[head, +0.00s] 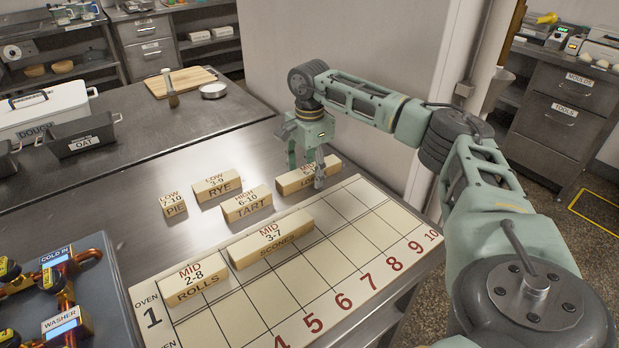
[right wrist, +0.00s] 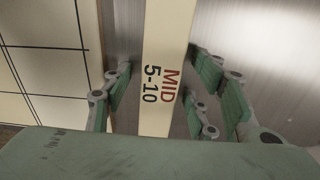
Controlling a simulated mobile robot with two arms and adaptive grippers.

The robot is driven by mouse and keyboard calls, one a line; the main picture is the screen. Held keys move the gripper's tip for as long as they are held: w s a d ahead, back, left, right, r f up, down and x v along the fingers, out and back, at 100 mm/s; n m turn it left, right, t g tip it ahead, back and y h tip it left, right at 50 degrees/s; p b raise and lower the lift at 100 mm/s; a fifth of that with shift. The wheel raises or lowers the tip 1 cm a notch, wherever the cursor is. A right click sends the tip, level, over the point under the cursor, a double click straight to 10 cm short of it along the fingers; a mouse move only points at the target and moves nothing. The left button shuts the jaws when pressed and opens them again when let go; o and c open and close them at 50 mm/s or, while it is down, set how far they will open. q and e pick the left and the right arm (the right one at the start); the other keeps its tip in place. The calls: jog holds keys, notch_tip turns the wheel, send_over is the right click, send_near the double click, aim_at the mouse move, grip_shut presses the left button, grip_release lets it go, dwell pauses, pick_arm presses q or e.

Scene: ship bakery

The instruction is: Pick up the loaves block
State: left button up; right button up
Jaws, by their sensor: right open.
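The loaves block (head: 297,180) is a long cream block lying on the steel counter just behind the oven chart board (head: 372,195). Part of its label is hidden behind my right gripper in the head view. My right gripper (head: 307,179) is over the block, pointing down, with its fingers on either side of it. In the right wrist view the block (right wrist: 162,60), marked MID 5-10, runs between the open fingers, with a gap on each side. My left gripper is not in view.
PIE (head: 173,204), RYE (head: 217,186) and TART (head: 247,204) blocks stand left of the loaves block. ROLLS (head: 195,282) and SCONES (head: 271,238) blocks lie on the board. A wall rises behind; the counter further left has bare room.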

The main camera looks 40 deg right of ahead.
jog(key=shift+c, duration=0.3)
grip_shut()
jog(key=shift+r, duration=0.1)
